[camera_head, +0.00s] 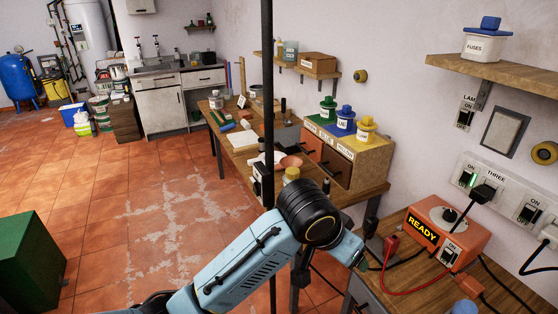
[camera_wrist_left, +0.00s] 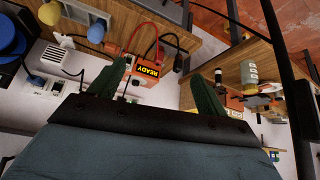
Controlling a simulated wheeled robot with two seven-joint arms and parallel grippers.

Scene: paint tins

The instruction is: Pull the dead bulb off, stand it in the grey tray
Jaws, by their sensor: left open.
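My left gripper (camera_wrist_left: 158,88) is open in the left wrist view, with nothing between its dark green fingers. In the head view my left arm reaches in from the bottom left and its far end is beside the bench with the orange READY box (camera_head: 447,230). I cannot tell which, if either, is the dead bulb. My right gripper is not in view.
A dark upright post (camera_head: 267,100) stands near my arm. Red and black leads run by the box. A workbench (camera_head: 225,125) holds a drawer unit (camera_head: 352,160) with coloured pots. A socket strip (camera_head: 500,188) is on the wall. The tiled floor at left is mostly open.

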